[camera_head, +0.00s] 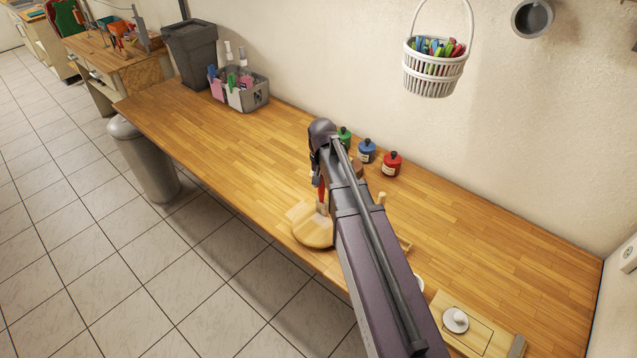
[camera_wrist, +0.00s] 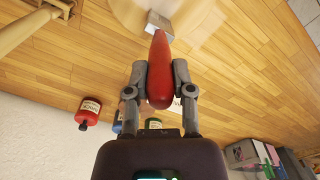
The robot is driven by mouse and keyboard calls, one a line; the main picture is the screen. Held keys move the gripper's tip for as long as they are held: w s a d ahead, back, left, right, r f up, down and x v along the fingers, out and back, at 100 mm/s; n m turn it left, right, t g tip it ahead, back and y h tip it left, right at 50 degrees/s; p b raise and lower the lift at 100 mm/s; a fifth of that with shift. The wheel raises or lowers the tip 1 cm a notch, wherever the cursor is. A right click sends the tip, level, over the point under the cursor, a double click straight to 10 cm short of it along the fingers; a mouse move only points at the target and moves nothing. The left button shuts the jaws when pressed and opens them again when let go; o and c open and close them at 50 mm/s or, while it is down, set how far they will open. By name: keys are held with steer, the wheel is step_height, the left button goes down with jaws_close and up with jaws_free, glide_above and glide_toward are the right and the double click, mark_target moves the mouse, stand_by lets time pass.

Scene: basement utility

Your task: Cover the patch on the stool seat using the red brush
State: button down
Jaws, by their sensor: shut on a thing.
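My gripper (camera_head: 318,180) is shut on the red brush (camera_head: 321,194), and its fingers show on both sides of the red handle (camera_wrist: 159,85) in the wrist view. The brush points down, with its metal collar (camera_wrist: 158,20) away from my gripper. The round, pale wooden stool seat (camera_head: 312,232) is below the brush head in the head view. The brush end is at or just above the seat; I cannot tell if they touch. The seat is blurred at the top of the wrist view (camera_wrist: 185,10). I cannot make out a patch. My arm hides part of the seat's right side.
Green (camera_head: 344,137), blue (camera_head: 366,151) and red (camera_head: 391,164) paint jars stand behind my arm on the wooden bench (camera_head: 250,160). A grey caddy (camera_head: 248,95) and a dark bin (camera_head: 190,52) stand at the back left. A board with a white-lidded pot (camera_head: 455,320) lies front right. The bench's left part is clear.

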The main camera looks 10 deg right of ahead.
steer(key=shift+a, duration=0.1)
stand_by(0.4)
steer(key=shift+s+a, duration=0.65)
steer(key=shift+a, duration=0.25)
steer(key=shift+w+d, duration=0.1)
steer(key=shift+w+d, duration=0.25)
steer(key=shift+d, duration=0.2)
steer(key=shift+s, duration=0.1)
steer(key=shift+s+d+r, duration=0.1)
steer(key=shift+s+d, duration=0.35)
steer(key=shift+s, duration=0.4)
steer(key=shift+s+d, duration=0.4)
steer(key=shift+s, duration=0.4)
steer(key=shift+s+a, duration=0.1)
stand_by(0.7)
